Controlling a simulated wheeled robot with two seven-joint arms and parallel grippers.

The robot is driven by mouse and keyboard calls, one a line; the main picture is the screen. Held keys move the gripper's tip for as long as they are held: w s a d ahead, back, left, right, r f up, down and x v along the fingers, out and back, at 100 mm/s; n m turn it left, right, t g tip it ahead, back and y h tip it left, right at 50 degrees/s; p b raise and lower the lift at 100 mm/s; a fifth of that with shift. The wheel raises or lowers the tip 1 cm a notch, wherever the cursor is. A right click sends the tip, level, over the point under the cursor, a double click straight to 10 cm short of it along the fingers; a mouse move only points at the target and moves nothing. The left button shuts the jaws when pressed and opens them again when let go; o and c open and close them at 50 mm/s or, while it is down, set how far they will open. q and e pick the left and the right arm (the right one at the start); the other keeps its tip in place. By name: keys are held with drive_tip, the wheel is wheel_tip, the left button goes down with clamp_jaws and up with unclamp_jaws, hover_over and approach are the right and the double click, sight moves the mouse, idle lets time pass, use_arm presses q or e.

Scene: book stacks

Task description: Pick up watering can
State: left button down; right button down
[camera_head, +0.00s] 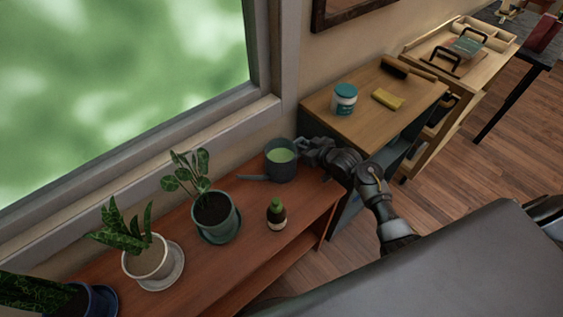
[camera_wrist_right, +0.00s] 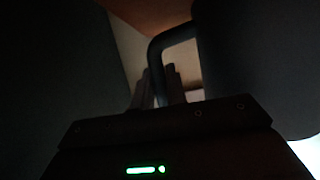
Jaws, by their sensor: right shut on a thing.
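The watering can (camera_head: 281,172) is dark grey with a green inside and a thin spout pointing left. It is upright at the right end of the wooden bench, near the window wall; I cannot tell if it touches the bench top. My right gripper (camera_head: 304,151) is at its right side, shut on its handle. In the right wrist view the dark curved handle (camera_wrist_right: 168,40) runs down to the fingers of my right gripper (camera_wrist_right: 160,90), and the dark can body fills much of the picture. My left gripper is not in view.
Potted plants (camera_head: 214,212) stand on the bench (camera_head: 252,258) left of the can, with a small cactus (camera_head: 276,214) in front. The window frame (camera_head: 200,128) is close behind.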

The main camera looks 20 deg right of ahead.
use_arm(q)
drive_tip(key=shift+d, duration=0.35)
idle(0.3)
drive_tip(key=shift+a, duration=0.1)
use_arm(e)
drive_tip(key=shift+r, duration=0.1)
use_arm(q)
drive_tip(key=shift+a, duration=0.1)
use_arm(e)
drive_tip(key=shift+r, duration=0.15)
